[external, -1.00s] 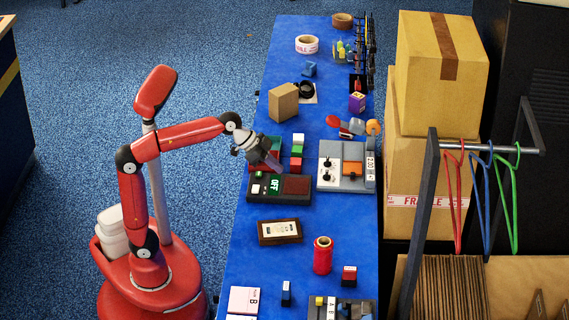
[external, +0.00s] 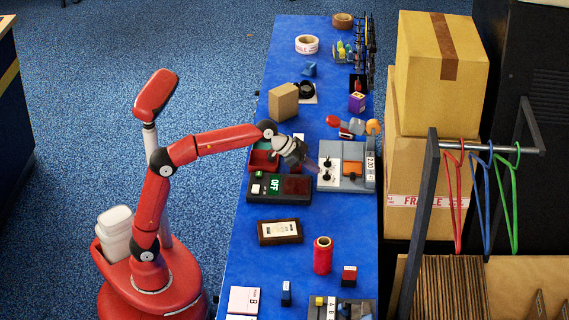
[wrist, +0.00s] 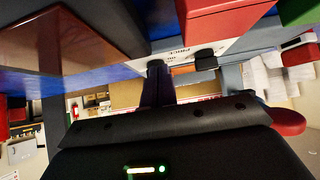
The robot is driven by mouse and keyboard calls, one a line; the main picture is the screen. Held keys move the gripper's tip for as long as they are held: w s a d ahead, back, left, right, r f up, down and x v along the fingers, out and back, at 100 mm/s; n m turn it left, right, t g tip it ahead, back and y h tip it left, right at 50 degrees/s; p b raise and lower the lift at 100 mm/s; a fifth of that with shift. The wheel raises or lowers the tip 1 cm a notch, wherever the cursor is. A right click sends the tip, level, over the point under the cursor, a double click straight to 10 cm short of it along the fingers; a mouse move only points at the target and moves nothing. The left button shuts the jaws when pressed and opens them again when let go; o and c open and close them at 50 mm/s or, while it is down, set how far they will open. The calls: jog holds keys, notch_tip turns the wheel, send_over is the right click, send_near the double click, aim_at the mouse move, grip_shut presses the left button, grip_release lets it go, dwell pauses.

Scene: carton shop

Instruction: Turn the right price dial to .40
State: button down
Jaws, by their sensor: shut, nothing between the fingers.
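The grey machine (external: 355,182) carries a white panel with two black dials, one above the other in the external view: upper dial (external: 327,162) and lower dial (external: 326,177). The wrist view shows the panel tilted, with "PRICE" lettering and both dials, left (wrist: 155,64) and right (wrist: 205,59). My gripper (external: 311,165) is shut and empty, just left of the panel. In the wrist view its fingers (wrist: 158,88) point at the left dial and overlap it; I cannot tell whether they touch. The price tag (external: 370,164) seems to read 2.00; the dial settings are too small to read.
A dark box with a green "OFF" display (external: 275,186) lies below and left of my gripper. A red and green tray (external: 262,160) sits close on its left. A wooden-framed plate (external: 280,231) and red spool (external: 322,255) stand lower. Blue table is free between them.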

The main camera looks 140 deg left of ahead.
aim_at(327, 170)
jog(key=shift+w+a, duration=0.5)
jog(key=shift+w, duration=0.05)
jog(key=shift+a, duration=0.1)
jog(key=shift+a+r+m+t+h+p, duration=0.15)
jog(key=shift+a+m+t+h+p, duration=0.35)
jog(key=shift+m, duration=0.3)
jog(key=m+h+p, duration=0.1)
jog(key=m+t+p, duration=0.1)
jog(key=shift+a+m+h, duration=0.25)
jog(key=shift+m+h, duration=0.05)
jog(key=shift+h, duration=0.1)
jog(key=m+h+p, duration=0.1)
jog(key=p, duration=0.1)
jog(key=m+h+p, duration=0.2)
jog(key=shift+w+a+r+m+t, duration=0.1)
jog(key=shift+a+m+t, duration=0.2)
jog(key=shift+a+t, duration=0.1)
jog(key=m+p, duration=0.1)
jog(key=m+h+p, duration=0.1)
jog(key=h+p, duration=0.1)
jog(key=shift+w+a+f+m, duration=0.15)
jog(key=shift+a+f+m, duration=0.1)
jog(key=shift+m, duration=0.15)
jog(key=shift+p, duration=0.4)
jog(key=shift+w+f, duration=0.1)
